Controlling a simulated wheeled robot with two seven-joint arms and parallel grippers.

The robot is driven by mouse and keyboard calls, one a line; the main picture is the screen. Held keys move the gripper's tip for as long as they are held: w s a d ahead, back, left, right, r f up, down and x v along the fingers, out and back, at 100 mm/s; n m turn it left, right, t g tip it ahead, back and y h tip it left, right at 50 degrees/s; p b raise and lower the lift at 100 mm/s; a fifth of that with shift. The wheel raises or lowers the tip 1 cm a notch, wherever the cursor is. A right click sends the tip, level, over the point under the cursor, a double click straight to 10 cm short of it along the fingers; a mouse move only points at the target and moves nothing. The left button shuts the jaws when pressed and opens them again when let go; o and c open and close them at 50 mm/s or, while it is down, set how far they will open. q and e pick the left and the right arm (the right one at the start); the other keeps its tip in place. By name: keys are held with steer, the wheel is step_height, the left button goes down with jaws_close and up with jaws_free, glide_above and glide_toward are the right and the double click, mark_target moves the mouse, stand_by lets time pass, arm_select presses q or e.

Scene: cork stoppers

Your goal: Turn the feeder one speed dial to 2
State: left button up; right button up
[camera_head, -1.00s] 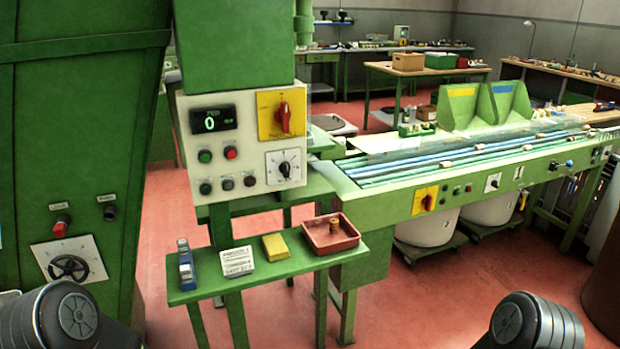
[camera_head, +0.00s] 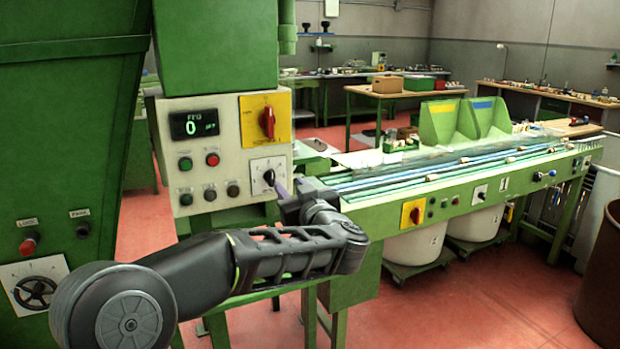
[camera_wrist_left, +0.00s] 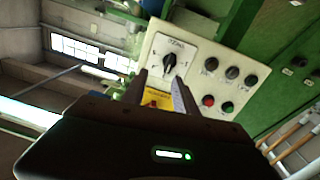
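The speed dial (camera_head: 269,177) is a black knob on a white square plate, low on the right of the cream control panel (camera_head: 225,165). It also shows in the left wrist view (camera_wrist_left: 169,62), rotated, under small lettering I cannot read. My left gripper (camera_head: 280,188) is just right of the dial in the head view, partly hidden by its own wrist. In the left wrist view its two fingers (camera_wrist_left: 160,78) are apart, with the knob just beyond the tips; contact cannot be told. The knob's exact setting is too small to read. My right gripper is out of view.
Above the dial is a red rotary switch (camera_head: 267,119) on a yellow plate. Several push buttons (camera_head: 209,193) sit left of the dial. The green conveyor (camera_head: 440,190) runs off to the right. My left arm covers the small shelf below the panel.

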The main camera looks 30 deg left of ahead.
mark_target(273, 176)
arm_select(q)
steer(key=shift+s+a+m, duration=0.4)
steer(key=shift+s, duration=0.1)
steer(key=shift+a, duration=0.1)
steer(key=p+x, duration=0.1)
steer(key=x, duration=0.6)
steer(key=shift+w+a, duration=0.15)
steer(key=shift+a, duration=0.2)
jaws_close()
